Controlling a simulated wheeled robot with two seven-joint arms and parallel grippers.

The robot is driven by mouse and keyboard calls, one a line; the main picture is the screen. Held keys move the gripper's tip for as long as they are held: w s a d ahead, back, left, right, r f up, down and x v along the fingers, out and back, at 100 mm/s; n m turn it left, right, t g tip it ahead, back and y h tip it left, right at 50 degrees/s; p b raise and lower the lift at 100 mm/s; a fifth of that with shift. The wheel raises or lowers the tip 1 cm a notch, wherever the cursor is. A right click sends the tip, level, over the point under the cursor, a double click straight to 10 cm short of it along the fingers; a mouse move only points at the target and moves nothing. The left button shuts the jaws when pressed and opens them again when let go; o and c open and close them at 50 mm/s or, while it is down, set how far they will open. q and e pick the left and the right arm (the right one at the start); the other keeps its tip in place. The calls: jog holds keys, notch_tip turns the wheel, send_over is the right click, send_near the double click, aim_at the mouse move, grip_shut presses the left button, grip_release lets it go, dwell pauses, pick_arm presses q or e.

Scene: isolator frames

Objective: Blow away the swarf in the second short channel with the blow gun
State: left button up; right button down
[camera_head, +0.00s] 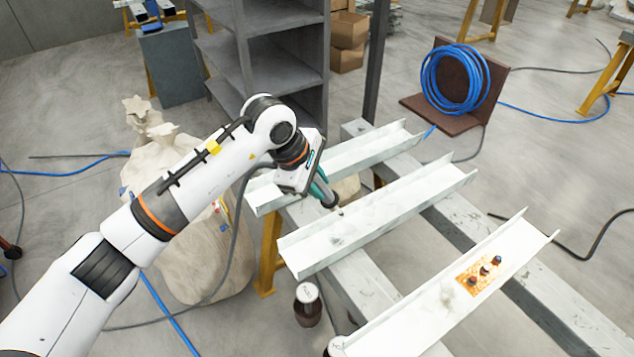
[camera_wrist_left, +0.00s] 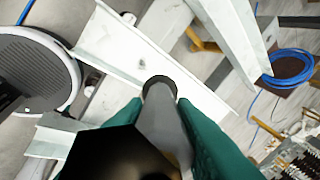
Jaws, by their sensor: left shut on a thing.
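My left gripper (camera_head: 322,190) has teal fingers and is shut on the dark blow gun (camera_head: 331,202). The nozzle points down toward the middle channel (camera_head: 385,222) and appears above its far side; I cannot tell the exact gap. A faint grey patch that looks like swarf (camera_head: 337,241) lies in that channel, toward its left end. In the left wrist view, the blow gun (camera_wrist_left: 160,112) sits between the teal fingers, its round tip over a pale channel (camera_wrist_left: 110,50). The far channel (camera_head: 375,150) is partly hidden by the gripper. My right gripper is not in view.
A near channel (camera_head: 415,325) holds an orange patch with several small dark pieces and another grey patch (camera_head: 447,299). The channels lie across grey beams (camera_head: 375,290). A dark lidded container (camera_head: 308,308), pale sacks (camera_head: 185,265) and a grey shelf (camera_head: 285,60) stand around; a blue hose coil (camera_head: 428,82) is behind.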

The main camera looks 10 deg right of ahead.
pick_arm(q)
jog(key=shift+s+a+p, duration=0.1)
jog(key=shift+a+p, duration=0.2)
notch_tip(320, 180, down, 8)
jog(key=a+b, duration=0.1)
jog(key=b, duration=0.2)
jog(key=shift+s+a, duration=0.15)
jog(key=shift+s, duration=0.1)
dwell(0.5)
jog(key=shift+f+b, duration=0.6)
jog(key=shift+b, duration=0.05)
dwell(0.8)
